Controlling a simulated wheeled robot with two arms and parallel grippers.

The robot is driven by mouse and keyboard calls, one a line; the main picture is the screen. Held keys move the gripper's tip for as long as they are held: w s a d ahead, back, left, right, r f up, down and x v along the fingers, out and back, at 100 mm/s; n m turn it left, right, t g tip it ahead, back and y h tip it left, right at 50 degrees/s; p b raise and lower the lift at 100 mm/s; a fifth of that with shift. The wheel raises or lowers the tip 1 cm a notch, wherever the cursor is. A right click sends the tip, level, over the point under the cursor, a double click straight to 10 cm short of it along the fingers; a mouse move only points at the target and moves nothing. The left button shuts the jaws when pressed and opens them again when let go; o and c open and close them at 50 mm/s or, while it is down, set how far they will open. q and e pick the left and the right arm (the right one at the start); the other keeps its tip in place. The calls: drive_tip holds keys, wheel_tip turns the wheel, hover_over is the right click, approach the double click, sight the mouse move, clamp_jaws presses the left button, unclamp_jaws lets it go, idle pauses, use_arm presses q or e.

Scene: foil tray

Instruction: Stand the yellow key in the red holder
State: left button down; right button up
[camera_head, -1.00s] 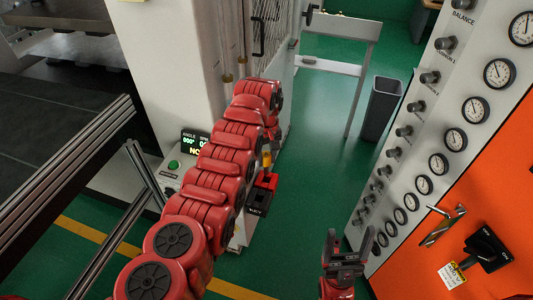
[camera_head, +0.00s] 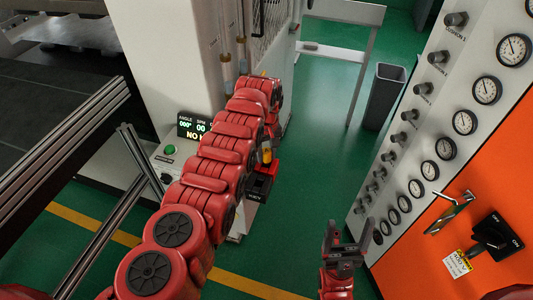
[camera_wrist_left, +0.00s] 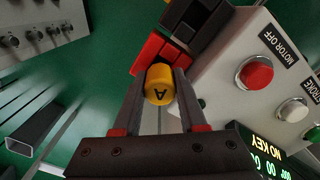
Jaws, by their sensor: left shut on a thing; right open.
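In the head view the yellow key (camera_head: 266,156) shows as a small patch beside my left arm, and most of that gripper is hidden. The red holder (camera_wrist_left: 155,52) is just beyond the key in the wrist view; it also shows in the head view (camera_head: 267,167). I cannot tell whether key and holder touch. My right gripper (camera_head: 347,238) is open and empty, low in the head view, far from the holder.
A control box with a red button (camera_wrist_left: 255,73) and a "NO KEY" display (camera_wrist_left: 258,150) stands beside the holder. A gauge panel (camera_head: 440,120) and orange board (camera_head: 500,190) fill the right. A grey bin (camera_head: 384,97) stands on open green floor. Metal rails (camera_head: 75,140) lie left.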

use_arm(q)
drive_tip(key=shift+f, duration=0.1)
drive_tip(key=shift+c, duration=1.9)
unclamp_jaws()
drive_tip(key=shift+w+r+b, duration=0.1)
drive_tip(key=shift+r+b, duration=0.3)
drive_tip(key=shift+r, duration=0.4)
wheel_tip(320, 180, up, 6)
drive_tip(key=b, duration=0.2)
drive_tip(key=shift+r+b, duration=0.15)
drive_tip(key=shift+b, duration=0.25)
wheel_tip(320, 180, up, 10)
drive_tip(key=p, duration=0.7)
drive_tip(key=shift+f+p, duration=0.25)
drive_tip(key=shift+p, duration=0.05)
